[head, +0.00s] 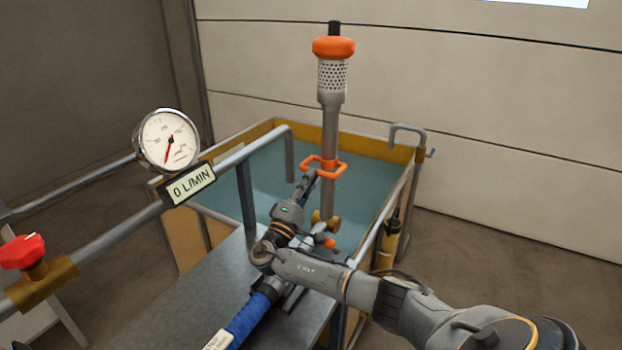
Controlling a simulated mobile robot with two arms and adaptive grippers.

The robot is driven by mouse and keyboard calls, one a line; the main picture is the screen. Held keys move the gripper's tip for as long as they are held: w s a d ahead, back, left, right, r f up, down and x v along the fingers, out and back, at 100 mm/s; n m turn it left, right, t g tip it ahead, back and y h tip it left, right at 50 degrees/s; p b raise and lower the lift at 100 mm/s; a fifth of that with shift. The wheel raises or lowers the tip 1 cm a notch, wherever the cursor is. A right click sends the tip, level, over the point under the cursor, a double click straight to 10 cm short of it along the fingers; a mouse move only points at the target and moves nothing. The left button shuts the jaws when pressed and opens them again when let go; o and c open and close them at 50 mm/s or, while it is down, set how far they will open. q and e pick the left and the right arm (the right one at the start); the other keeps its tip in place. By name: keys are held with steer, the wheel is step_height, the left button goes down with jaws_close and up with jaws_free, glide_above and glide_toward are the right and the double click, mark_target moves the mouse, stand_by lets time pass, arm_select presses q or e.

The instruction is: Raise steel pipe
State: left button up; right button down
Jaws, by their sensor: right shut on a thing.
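The steel pipe (330,125) stands upright over the tank at the centre of the head view. Its top has a perforated strainer (332,75) with an orange collar (333,47) and a dark tip. An orange handle (328,163) sits around its middle. My right gripper (311,176) is at the left side of this handle and is shut on it; the fingers are small and partly merge with the handle. The pipe's lower end, near a brass fitting (321,219), is partly hidden behind my right arm. My left gripper is not in view.
The water tank (264,132) has a yellow rim and teal water. A gauge (168,140) with a "0 L/MIN" display (188,185) and a red valve knob (22,251) sit on piping at the left. A blue hose (250,317) lies along the grey bench (185,310).

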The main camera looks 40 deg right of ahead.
steer(key=c, duration=2)
jaws_free()
steer(key=shift+s+f, duration=0.15)
steer(key=shift+f, duration=0.5)
steer(key=shift+c, duration=0.2)
steer(key=o, duration=0.3)
steer(key=shift+d+f, duration=0.15)
steer(key=o, duration=0.4)
steer(key=shift+w+d+f, duration=0.1)
steer(key=shift+w+d, duration=0.15)
steer(key=s+a, duration=0.2)
steer(key=a, duration=0.6)
steer(key=s+a+f, duration=0.1)
steer(key=s+a, duration=0.2)
steer(key=a, duration=0.5)
steer(key=shift+s+f, duration=0.25)
steer(key=shift+s, duration=0.05)
